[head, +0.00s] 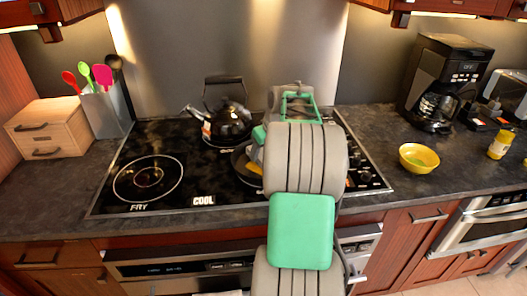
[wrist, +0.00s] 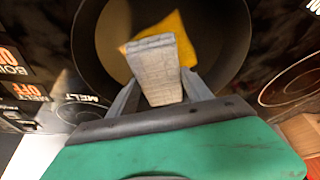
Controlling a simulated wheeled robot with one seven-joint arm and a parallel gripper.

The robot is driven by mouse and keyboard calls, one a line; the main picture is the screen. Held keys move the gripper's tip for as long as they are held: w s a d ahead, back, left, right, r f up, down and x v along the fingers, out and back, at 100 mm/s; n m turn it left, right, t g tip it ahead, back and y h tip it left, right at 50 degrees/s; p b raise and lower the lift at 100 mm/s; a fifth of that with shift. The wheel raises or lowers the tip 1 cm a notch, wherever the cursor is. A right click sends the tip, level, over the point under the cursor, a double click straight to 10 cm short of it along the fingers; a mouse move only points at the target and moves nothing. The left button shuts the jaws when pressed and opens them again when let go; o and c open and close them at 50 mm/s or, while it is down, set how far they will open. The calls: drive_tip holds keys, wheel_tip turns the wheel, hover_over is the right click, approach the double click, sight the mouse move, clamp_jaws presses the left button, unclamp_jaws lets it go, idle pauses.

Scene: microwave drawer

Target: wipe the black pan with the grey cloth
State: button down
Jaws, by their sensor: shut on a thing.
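The black pan (head: 239,160) sits on the cooktop in the head view, mostly hidden behind my arm. In the wrist view the round black pan (wrist: 232,42) is ahead of my gripper. My gripper (wrist: 160,88) is shut on the grey cloth (wrist: 157,66), which looks like a stiff folded piece between the fingers. The cloth is over the pan's inside; whether it touches the bottom I cannot tell. A yellow thing (wrist: 180,33) lies in the pan behind the cloth. In the head view my arm hides the fingers and the cloth.
A black kettle (head: 229,122) stands on the cooktop (head: 115,200) just behind the pan. The cooktop's left front burner is bare. A yellow bowl (head: 419,158) and a coffee maker (head: 437,85) stand on the right counter. A utensil holder (head: 105,112) and a wooden box (head: 50,128) are at left.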

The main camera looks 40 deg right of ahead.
drive_tip(key=shift+a+f+b, duration=0.15)
drive_tip(key=shift+f+b, duration=0.2)
drive_tip(key=shift+f, duration=0.1)
